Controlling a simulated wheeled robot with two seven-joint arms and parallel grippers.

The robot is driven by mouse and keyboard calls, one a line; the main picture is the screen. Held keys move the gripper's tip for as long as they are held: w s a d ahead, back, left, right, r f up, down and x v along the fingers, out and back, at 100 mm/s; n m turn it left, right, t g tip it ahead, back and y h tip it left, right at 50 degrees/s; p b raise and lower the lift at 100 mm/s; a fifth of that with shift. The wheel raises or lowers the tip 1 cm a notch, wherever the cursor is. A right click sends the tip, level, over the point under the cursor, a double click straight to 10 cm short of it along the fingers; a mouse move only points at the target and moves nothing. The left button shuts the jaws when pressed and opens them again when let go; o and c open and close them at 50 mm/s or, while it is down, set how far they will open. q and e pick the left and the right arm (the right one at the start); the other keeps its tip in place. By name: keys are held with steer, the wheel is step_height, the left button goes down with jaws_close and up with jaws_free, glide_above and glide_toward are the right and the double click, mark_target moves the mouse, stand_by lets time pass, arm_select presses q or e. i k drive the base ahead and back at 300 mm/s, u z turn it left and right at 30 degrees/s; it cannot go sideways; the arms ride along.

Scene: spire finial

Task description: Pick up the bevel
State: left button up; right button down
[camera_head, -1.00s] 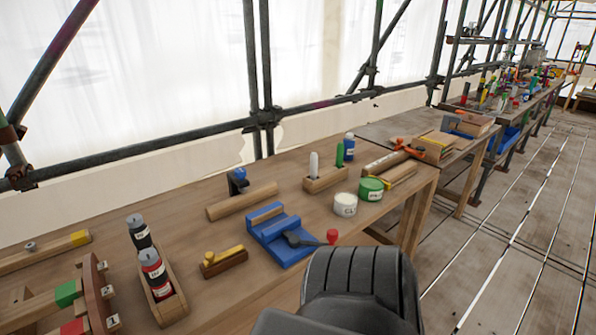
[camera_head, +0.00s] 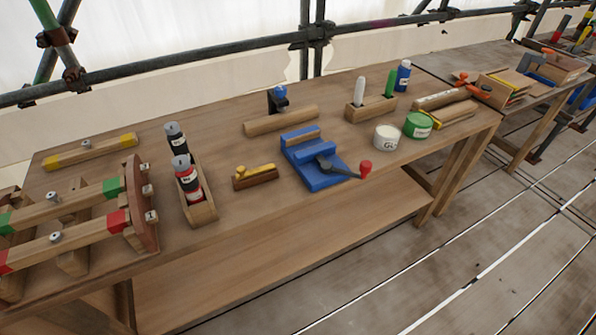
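Neither of my grippers shows in the head view.
A wooden bar (camera_head: 282,121) lies behind the tool. A white tub (camera_head: 387,138) and a green tub (camera_head: 418,125) stand to the right. Slotted wooden racks with red and green-marked bars (camera_head: 85,236) fill the left end. Scaffold poles (camera_head: 200,55) run behind the bench.

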mark_target(263, 178)
steer(key=z, duration=0.15)
steer(key=i, duration=0.1)
steer(key=z, duration=1.9)
steer(key=i, duration=1.95)
steer(key=u, duration=3)
